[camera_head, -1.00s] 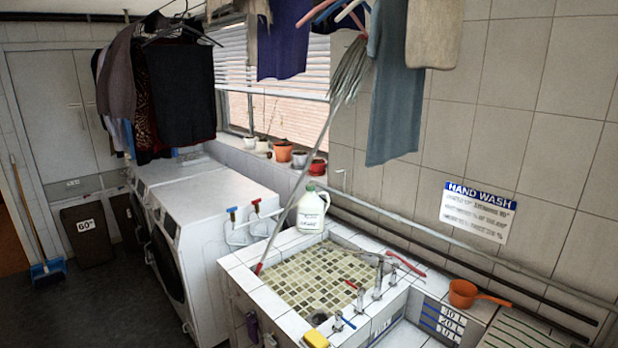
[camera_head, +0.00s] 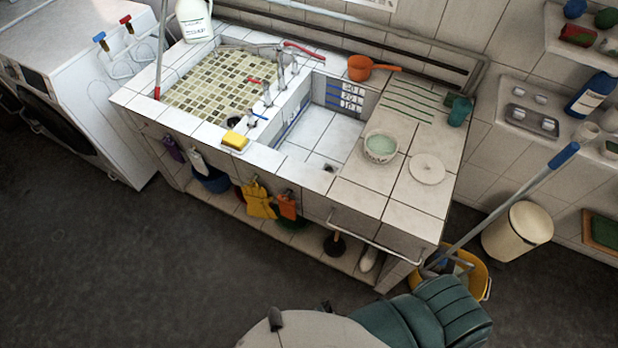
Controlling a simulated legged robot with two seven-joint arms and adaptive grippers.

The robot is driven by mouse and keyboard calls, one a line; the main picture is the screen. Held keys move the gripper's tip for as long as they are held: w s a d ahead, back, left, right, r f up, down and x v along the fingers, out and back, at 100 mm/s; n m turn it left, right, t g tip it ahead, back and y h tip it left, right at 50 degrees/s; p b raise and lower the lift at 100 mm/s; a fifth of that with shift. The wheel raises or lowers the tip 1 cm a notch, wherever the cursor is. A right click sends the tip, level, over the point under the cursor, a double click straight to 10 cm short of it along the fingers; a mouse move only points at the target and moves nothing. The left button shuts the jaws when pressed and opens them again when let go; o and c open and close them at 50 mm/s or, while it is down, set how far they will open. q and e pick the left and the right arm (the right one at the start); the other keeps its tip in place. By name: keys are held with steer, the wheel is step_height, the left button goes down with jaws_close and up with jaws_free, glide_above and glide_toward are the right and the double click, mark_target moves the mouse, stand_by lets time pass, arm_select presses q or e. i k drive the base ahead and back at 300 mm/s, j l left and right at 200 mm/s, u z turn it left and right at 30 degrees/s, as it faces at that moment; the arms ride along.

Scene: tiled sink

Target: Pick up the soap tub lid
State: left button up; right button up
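A flat, round, white lid (camera_head: 427,169) lies on the tiled counter at the right end of the sink unit. It has a small knob-like mark at its middle. To its left stands a white tub (camera_head: 381,156) with pale green contents, open at the top. The lid and the tub are apart. Neither of my grippers shows in the view. Pale and dark green parts at the bottom edge look like my own body.
A sink basin (camera_head: 318,135) lies left of the tub. A mop handle (camera_head: 510,209) leans from a yellow bucket (camera_head: 478,272) by the right end. The floor in front is clear.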

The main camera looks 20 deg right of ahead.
mark_target(426, 169)
steer(key=z, duration=1.4)
